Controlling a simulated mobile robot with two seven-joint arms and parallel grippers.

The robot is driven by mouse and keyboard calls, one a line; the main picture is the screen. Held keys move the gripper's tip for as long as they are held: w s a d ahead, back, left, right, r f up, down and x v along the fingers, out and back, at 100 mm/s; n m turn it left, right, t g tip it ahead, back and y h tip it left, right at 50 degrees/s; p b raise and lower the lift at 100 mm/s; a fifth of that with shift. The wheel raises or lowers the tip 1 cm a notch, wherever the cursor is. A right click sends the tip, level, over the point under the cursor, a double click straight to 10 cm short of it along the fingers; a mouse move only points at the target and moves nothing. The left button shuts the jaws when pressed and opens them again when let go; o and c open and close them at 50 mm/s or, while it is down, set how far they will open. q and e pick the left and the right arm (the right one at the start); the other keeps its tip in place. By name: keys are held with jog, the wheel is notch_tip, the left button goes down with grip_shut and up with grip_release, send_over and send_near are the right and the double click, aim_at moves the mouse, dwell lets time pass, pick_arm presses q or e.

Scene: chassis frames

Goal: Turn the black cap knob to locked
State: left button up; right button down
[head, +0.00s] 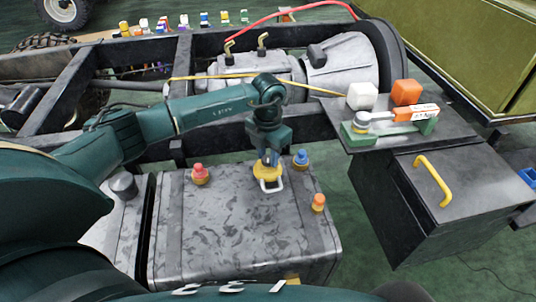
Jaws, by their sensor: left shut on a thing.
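A knob with a yellow base (268,172) stands on top of the grey metal tank (225,240). A pale square loop sticks out at the front of this base. My left gripper (268,158) points straight down and is shut on the top of this knob. The fingers hide most of the knob's cap, so its black colour and its locked mark cannot be made out. My right gripper is not in view.
Red (200,173), blue (300,158) and orange (318,203) knobs stand around the gripped one on the tank. A frame rail runs behind. At right, a dark shelf (440,135) bears white and orange blocks above a yellow-handled box (400,215).

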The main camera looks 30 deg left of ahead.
pick_arm(q)
jog(key=m, duration=0.2)
jog(key=shift+m+b, duration=0.7)
jog(key=shift+m, duration=0.6)
jog(key=m+b, duration=0.1)
jog(key=m, duration=0.3)
jog(key=shift+m, duration=0.3)
jog(key=m+b, duration=0.1)
jog(key=m, duration=0.1)
jog(key=shift+m, duration=0.3)
jog(key=shift+m+b, duration=0.4)
jog(key=shift+m, duration=1.1)
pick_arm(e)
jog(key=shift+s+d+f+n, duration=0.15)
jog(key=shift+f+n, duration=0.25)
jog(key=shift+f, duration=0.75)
pick_arm(q)
jog(key=shift+m, duration=0.4)
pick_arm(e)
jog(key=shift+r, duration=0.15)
